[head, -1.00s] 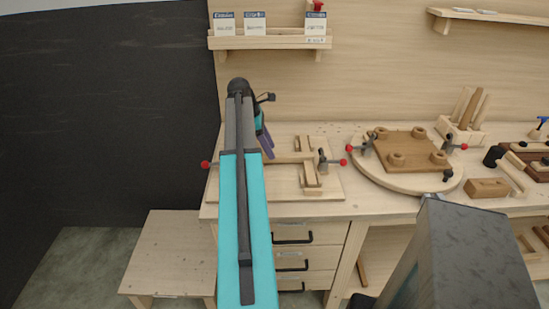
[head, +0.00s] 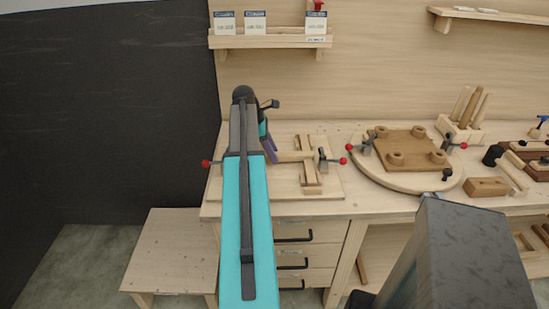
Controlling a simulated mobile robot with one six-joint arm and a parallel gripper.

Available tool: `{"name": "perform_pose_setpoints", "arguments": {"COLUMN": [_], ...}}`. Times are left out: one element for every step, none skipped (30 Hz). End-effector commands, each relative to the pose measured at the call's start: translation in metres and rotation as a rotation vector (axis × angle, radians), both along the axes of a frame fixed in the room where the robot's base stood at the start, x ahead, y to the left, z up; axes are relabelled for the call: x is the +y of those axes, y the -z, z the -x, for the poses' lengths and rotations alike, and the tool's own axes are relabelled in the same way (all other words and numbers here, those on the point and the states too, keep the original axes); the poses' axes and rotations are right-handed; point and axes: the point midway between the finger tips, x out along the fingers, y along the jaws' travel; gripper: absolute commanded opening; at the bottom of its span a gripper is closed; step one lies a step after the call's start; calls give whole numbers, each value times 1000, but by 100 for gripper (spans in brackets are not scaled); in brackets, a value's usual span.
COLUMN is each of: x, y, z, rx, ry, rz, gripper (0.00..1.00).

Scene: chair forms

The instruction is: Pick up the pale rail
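A pale wooden bar that looks like the pale rail (head: 293,157) lies crosswise on a flat pale board (head: 235,186) at the left of the workbench. Its left end is partly hidden behind my gripper. My gripper (head: 271,154), with purple fingers, points down at the left end of this bar. Whether the fingers touch it or are closed on it is too small to tell. Two short brown-edged blocks, one behind (head: 303,142) and one in front (head: 311,176), stand by the bar.
A clamp with a red knob (head: 343,161) stands at the board's right; another red knob (head: 206,163) shows at its left. A round board (head: 410,183) carries a brown seat with several bosses. A rack of dowels (head: 461,130) and a brown block (head: 487,187) are further right.

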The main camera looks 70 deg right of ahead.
Motion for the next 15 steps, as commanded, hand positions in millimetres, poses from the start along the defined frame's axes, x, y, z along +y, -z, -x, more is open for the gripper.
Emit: {"name": "perform_pose_setpoints", "arguments": {"x": [0, 0, 0, 0, 0, 0, 0, 0, 0, 0, 0, 0, 0, 0, 0], "y": [0, 0, 0, 0, 0, 0, 0, 0, 0, 0, 0, 0, 0, -1, -1], "z": [0, 0, 0, 0, 0, 0, 0, 0, 0, 0, 0, 0, 1, 1, 0], "rx": [0, 0, 0, 0, 0, 0, 0, 0, 0, 0, 0, 0, 0, 0, 0], "ry": [0, 0, 0, 0, 0, 0, 1, 1, 1, 1, 1, 1, 1, 1, 1], "rz": [0, 0, 0, 0, 0, 0, 0, 0, 0, 0, 0, 0, 0, 0, 0], "gripper": [28, 23, 17, 12, 6, 0, 0, 0, 0, 0, 0, 0, 0, 0, 0]}}
